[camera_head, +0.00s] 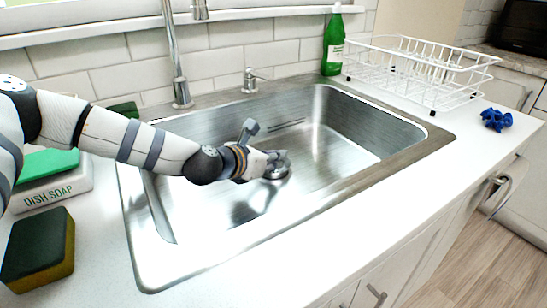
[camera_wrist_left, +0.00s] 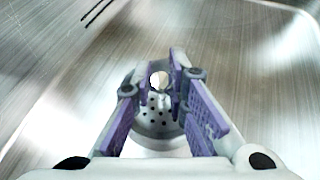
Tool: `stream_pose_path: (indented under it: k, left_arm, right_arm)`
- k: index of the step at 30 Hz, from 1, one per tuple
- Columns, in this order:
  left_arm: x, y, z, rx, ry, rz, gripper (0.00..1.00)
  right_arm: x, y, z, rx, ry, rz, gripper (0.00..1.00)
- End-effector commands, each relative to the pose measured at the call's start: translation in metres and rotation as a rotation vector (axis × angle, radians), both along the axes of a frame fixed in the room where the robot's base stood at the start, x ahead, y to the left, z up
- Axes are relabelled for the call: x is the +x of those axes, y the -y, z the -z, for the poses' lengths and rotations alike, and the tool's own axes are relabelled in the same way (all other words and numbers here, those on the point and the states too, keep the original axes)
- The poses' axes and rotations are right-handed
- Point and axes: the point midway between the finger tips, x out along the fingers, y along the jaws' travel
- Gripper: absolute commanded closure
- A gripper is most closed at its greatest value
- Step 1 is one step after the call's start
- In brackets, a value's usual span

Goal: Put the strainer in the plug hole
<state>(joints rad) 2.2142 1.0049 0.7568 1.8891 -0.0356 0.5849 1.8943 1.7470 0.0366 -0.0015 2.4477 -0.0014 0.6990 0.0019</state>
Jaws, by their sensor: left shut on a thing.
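My left gripper (camera_head: 277,160) reaches down into the steel sink (camera_head: 338,150) and is shut on the strainer (camera_wrist_left: 153,118). The strainer is a round metal piece with small holes; in the left wrist view it shows between and beyond the purple finger pads (camera_wrist_left: 160,95). In the head view a shiny round metal rim (camera_head: 277,174) shows just under the fingertips, low over the sink floor. The plug hole cannot be made out separately from the strainer, so I cannot tell whether the strainer is seated in it. My right gripper is not in view.
A tall faucet (camera_head: 178,60) and a small dispenser (camera_head: 251,80) stand behind the sink. A green bottle (camera_head: 333,48) and white dish rack (camera_head: 415,70) are at the back right. A blue object (camera_head: 496,120) lies right; a sponge (camera_head: 40,248) and soap box (camera_head: 55,190) lie left.

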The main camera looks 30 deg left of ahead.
Motion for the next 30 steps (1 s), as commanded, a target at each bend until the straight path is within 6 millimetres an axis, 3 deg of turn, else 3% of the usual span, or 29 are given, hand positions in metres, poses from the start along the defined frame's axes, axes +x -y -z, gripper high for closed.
stream_pose_path:
  k: [1, 2, 4, 13, 16, 30]
  left_arm:
    - [0.000, 0.000, 0.006, 0.000, -0.005, -0.001, 1.00]
    - [0.000, 0.000, 0.005, 0.000, -0.004, -0.001, 0.81]
    - [0.000, 0.000, 0.003, 0.001, -0.003, 0.000, 0.66]
    - [0.000, 0.000, 0.003, 0.000, -0.002, 0.000, 0.66]
    - [0.000, 0.000, -0.006, 0.001, 0.003, 0.001, 0.66]
    - [-0.084, -0.013, -0.051, -0.004, 0.012, 0.000, 0.66]
  right_arm:
    - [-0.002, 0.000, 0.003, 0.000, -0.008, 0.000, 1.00]
    - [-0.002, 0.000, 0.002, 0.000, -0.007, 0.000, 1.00]
    - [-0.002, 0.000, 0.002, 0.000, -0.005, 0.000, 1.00]
    - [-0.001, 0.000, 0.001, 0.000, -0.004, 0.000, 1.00]
    - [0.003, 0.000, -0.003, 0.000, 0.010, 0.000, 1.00]
    - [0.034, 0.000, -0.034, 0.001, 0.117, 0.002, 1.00]
